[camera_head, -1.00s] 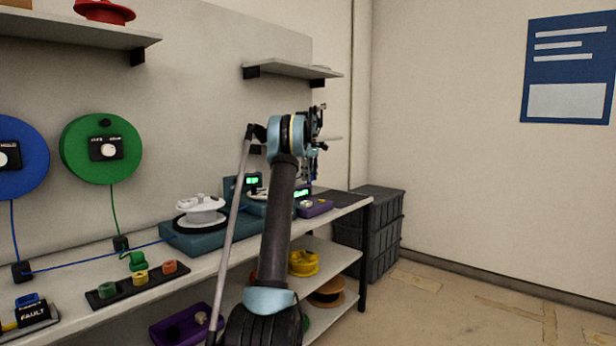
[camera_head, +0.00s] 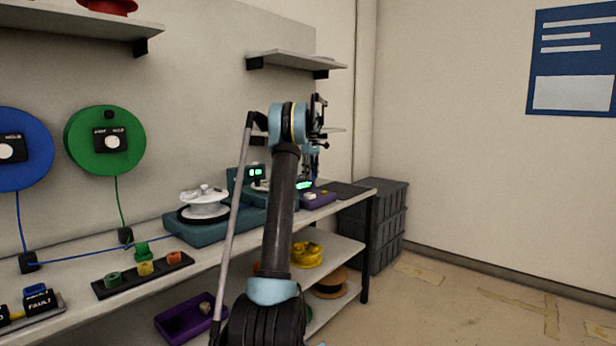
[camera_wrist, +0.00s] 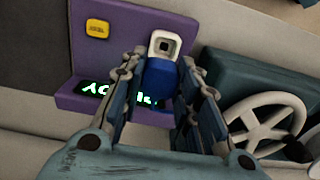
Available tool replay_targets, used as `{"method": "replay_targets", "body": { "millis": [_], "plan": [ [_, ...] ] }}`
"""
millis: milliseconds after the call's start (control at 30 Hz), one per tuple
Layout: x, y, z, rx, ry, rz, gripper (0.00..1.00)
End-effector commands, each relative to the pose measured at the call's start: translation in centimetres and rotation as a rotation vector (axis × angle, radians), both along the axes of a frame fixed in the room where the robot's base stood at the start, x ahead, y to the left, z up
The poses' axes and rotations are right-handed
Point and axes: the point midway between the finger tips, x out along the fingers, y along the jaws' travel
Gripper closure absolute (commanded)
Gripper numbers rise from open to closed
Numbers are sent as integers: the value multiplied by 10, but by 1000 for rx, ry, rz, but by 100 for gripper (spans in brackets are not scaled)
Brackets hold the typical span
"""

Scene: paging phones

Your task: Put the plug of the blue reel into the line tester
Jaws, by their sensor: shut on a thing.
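The blue reel (camera_head: 22,150) hangs on the wall panel at the left in the head view. Its blue cord runs down through a black block (camera_head: 28,262) and right along the bench. My gripper (camera_wrist: 160,88) is shut on the blue plug (camera_wrist: 160,80) in the wrist view. The purple line tester (camera_wrist: 133,22) has a lit green display, a yellow label and a pale square socket (camera_wrist: 165,44). The plug lies over the tester beside the socket; I cannot tell whether they touch. The tester (camera_head: 320,200) also shows in the head view, where my arm hides most of the gripper.
The green reel (camera_head: 104,143) hangs above. A spoked white wheel (camera_wrist: 265,122) on a teal unit lies right of my gripper. Grey crates (camera_head: 385,225) stand beyond the bench.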

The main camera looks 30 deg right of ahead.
Motion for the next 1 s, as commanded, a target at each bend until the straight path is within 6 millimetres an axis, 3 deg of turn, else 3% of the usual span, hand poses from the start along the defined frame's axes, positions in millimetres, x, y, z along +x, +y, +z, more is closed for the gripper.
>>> {"method": "replay_targets", "body": {
  "millis": [1000],
  "plan": [
    [-7, 3, -39, 0, 0, -1, 91]
  ]
}}
